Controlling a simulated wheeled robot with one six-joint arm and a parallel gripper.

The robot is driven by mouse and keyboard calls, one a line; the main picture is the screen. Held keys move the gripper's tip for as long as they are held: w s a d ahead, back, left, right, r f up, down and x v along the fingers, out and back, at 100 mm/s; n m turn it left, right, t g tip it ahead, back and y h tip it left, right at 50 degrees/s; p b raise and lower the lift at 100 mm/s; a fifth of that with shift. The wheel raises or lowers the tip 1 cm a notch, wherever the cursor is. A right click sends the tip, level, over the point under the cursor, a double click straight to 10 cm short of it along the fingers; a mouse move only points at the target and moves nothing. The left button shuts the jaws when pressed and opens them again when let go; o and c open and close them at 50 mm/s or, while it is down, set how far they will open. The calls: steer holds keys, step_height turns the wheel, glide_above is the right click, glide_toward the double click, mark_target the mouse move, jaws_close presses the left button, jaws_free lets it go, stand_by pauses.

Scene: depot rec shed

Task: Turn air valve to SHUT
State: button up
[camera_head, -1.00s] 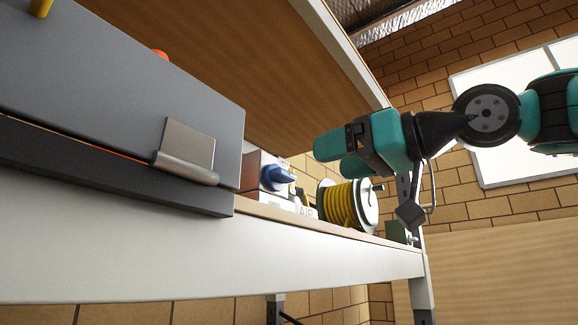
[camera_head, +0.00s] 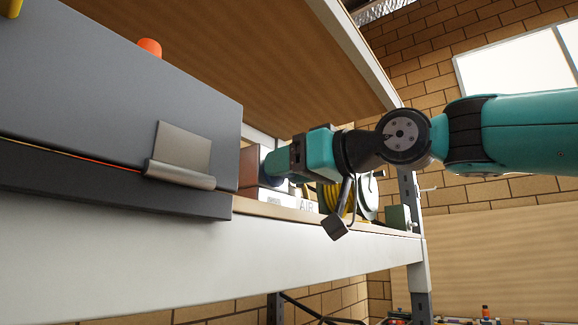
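The air valve's box (camera_head: 249,168) stands on the shelf just right of the large grey case, with a pale base. A white label reading AIR (camera_head: 306,206) is beside it. My gripper (camera_head: 272,164) reaches in from the right, with its fingertips in front of or at the valve's blue handle. Only a sliver of dark blue shows beside the fingers, so the handle's position is hidden. I cannot tell whether the fingers touch the handle or how far apart they are.
The grey case (camera_head: 110,110) with a metal latch (camera_head: 180,155) fills the left. A yellow hose reel (camera_head: 366,197) and a small green box (camera_head: 398,217) stand right of the valve. The shelf's white front edge (camera_head: 120,265) runs below, and a wooden board (camera_head: 220,60) slopes overhead.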

steer(key=c, duration=0.4)
steer(key=shift+o, duration=0.2)
steer(key=shift+m, duration=0.4)
steer(key=shift+w+d+f+m+p, duration=0.1)
steer(key=shift+m+p, duration=0.8)
steer(key=shift+m, duration=3.4)
steer(key=shift+w+d+f+m+p, duration=0.1)
steer(key=shift+m+p, duration=0.8)
steer(key=shift+m, duration=3.4)
steer(key=o, duration=0.9)
